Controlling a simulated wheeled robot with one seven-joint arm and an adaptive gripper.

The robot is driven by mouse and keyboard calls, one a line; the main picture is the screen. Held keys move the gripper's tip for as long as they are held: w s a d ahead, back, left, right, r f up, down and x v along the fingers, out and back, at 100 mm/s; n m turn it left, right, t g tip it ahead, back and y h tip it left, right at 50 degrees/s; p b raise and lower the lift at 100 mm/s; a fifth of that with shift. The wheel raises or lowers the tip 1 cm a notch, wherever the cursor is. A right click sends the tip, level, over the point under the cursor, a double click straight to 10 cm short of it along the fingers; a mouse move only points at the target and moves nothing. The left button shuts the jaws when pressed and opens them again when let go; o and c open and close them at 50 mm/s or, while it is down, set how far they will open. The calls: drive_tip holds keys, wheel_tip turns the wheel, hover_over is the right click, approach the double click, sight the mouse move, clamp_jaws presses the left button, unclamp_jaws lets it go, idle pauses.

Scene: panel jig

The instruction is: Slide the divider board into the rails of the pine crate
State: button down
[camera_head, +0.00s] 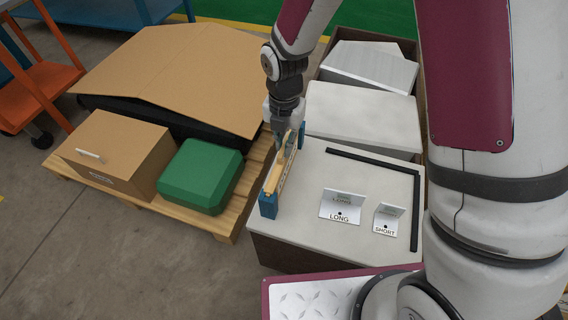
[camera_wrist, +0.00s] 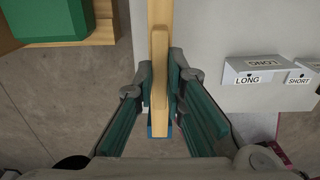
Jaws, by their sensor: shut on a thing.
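The divider board (camera_head: 277,169) is a narrow pale wooden piece standing on edge at the left edge of a light worktop. A blue block (camera_head: 268,205) is at its near end. In the wrist view the board (camera_wrist: 159,85) runs upright through the middle, with a wider wooden strip (camera_wrist: 160,12) beyond it and some blue below its near end. My gripper (camera_head: 288,136) is over the board's far part, shut on it; its teal fingers (camera_wrist: 161,78) lie on both sides. I cannot make out the pine crate or its rails for certain.
The worktop (camera_head: 315,245) carries a LONG sign (camera_head: 341,206), a SHORT sign (camera_head: 388,219) and a black L-shaped strip (camera_head: 417,190). Left of it, a pallet (camera_head: 229,222) holds a green case (camera_head: 201,175) and cardboard boxes (camera_head: 118,152). Light slabs (camera_head: 362,114) lie behind.

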drive_tip(key=shift+r+p, duration=0.4)
drive_tip(key=shift+r, duration=0.1)
wheel_tip(320, 180, up, 11)
drive_tip(key=p, duration=0.8)
drive_tip(key=shift+f+p, duration=0.15)
drive_tip(key=shift+p, duration=0.2)
idle(1.2)
